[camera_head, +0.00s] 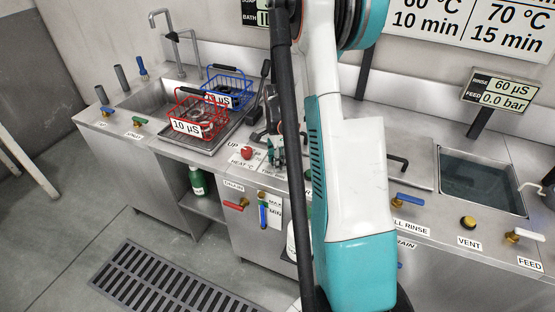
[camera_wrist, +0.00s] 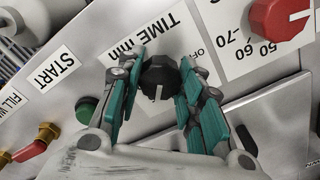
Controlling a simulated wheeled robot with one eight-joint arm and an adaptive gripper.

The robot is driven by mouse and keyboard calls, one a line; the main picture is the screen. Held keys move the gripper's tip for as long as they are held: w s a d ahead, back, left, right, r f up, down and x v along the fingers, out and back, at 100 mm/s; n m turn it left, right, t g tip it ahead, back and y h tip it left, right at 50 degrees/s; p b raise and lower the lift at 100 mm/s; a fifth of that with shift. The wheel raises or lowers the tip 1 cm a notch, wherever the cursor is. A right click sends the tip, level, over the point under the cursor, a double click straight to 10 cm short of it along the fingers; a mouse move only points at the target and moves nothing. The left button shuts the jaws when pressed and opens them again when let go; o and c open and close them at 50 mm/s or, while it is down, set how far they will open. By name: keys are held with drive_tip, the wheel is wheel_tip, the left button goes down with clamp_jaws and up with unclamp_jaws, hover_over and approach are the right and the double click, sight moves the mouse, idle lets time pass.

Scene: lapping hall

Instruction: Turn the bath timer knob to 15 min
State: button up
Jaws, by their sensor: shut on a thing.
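The black bath timer knob (camera_wrist: 160,79) sits on the steel panel, below the TIME min label (camera_wrist: 150,37) in the wrist view. Its white pointer line runs toward the bottom of that picture. My gripper (camera_wrist: 163,70) is shut on the knob, with one teal finger on each side. The word OFF shows beside the right finger; the fingers hide the other time marks, so I cannot read the setting. In the head view my gripper (camera_head: 276,152) is at the counter beside the red knob (camera_head: 247,153); the timer knob cannot be made out there.
In the wrist view, a red temperature knob (camera_wrist: 282,18) is at upper right and a green START button (camera_wrist: 87,109) is left of my gripper. A red basket (camera_head: 200,113) and blue basket (camera_head: 229,88) stand on the left. A rinse tank (camera_head: 483,180) is at right.

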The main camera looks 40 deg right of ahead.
idle(0.4)
drive_tip(key=o, duration=1.1)
drive_tip(key=shift+c, duration=0.2)
wheel_tip(320, 180, up, 12)
